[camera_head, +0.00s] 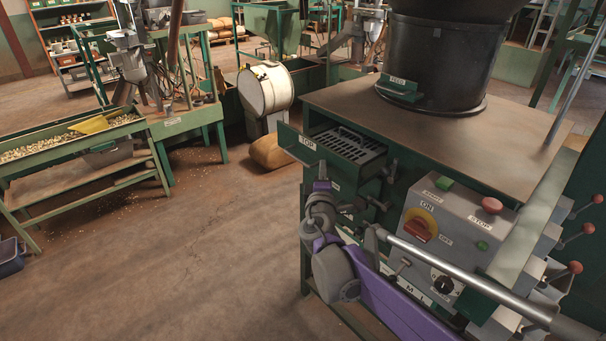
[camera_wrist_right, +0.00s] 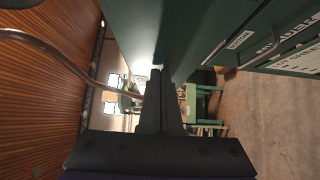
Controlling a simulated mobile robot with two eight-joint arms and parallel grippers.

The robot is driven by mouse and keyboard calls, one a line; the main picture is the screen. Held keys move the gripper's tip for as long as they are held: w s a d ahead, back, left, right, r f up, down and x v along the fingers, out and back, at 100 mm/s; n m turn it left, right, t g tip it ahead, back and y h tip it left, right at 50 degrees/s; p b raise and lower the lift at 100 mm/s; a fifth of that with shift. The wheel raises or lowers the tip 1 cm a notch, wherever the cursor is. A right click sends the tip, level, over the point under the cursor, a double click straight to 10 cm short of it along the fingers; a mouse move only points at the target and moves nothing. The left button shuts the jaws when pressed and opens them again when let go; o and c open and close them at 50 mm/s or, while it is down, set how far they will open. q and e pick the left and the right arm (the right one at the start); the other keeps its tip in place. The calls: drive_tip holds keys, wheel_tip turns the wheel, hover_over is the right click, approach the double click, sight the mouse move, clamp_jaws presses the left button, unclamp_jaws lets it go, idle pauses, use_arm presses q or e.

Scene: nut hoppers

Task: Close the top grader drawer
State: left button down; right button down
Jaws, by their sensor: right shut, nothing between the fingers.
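The top grader drawer (camera_head: 296,143) is pulled out of the left side of the green grader (camera_head: 315,225). Its front carries a "TOP" label, and a slotted grey tray (camera_head: 350,146) with a handle shows behind it. My right gripper (camera_head: 322,168) is at the near end of the drawer front; I cannot tell whether it touches. In the right wrist view its fingers (camera_wrist_right: 158,80) are shut together and empty. A dark green surface (camera_wrist_right: 200,25) fills the top of that view close beside them. My left gripper is not in view.
The grader's top (camera_head: 340,98) carries a black feed hopper (camera_head: 440,50). A control box (camera_head: 450,235) and clamp knobs stand near my right arm. A white drum (camera_head: 265,90) and a nut trough (camera_head: 60,150) stand farther left. The floor (camera_head: 190,250) left of the grader is clear.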

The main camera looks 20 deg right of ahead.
drive_tip(key=w+d, duration=0.1)
drive_tip(key=d, duration=0.1)
drive_tip(key=w+d+p, duration=0.1)
drive_tip(key=d, duration=0.1)
drive_tip(key=d+p, duration=0.1)
drive_tip(key=d, duration=0.1)
drive_tip(key=shift+w+d, duration=0.35)
drive_tip(key=shift+w, duration=0.05)
drive_tip(key=shift+a, duration=0.1)
